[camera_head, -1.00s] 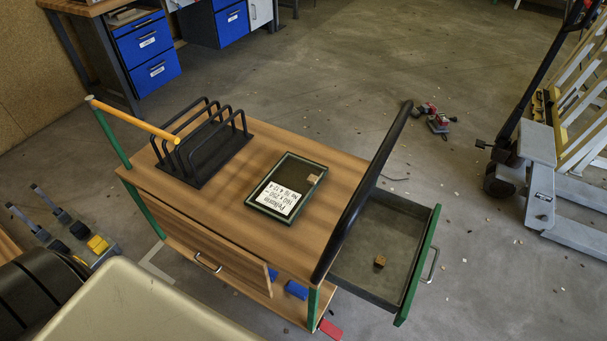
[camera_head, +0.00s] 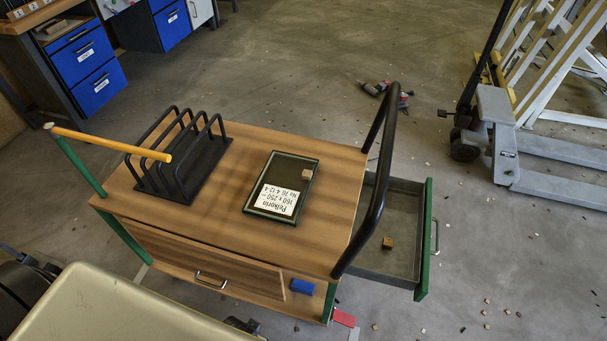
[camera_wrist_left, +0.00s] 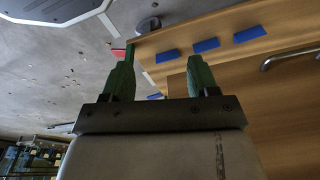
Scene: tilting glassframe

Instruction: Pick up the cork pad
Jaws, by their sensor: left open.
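A small cork-coloured block (camera_head: 388,242) lies in the open grey drawer (camera_head: 400,222) at the right side of the wooden cart. Another small cork-coloured piece (camera_head: 307,174) lies on the dark glass frame (camera_head: 282,187), near its upper right corner. I cannot tell which is the cork pad. My left gripper (camera_wrist_left: 160,75) shows in the left wrist view with its green fingers apart and nothing between them. It faces the cart's lower side, away from both pieces. My right gripper is not in view.
The cart top (camera_head: 235,225) carries a black rack (camera_head: 185,160). A black curved handle (camera_head: 375,185) rises between the top and the drawer. A yellow bar (camera_head: 110,142) stands at the left. A pallet truck (camera_head: 490,130) is at the right. Blue pads (camera_wrist_left: 206,45) lie along the lower shelf.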

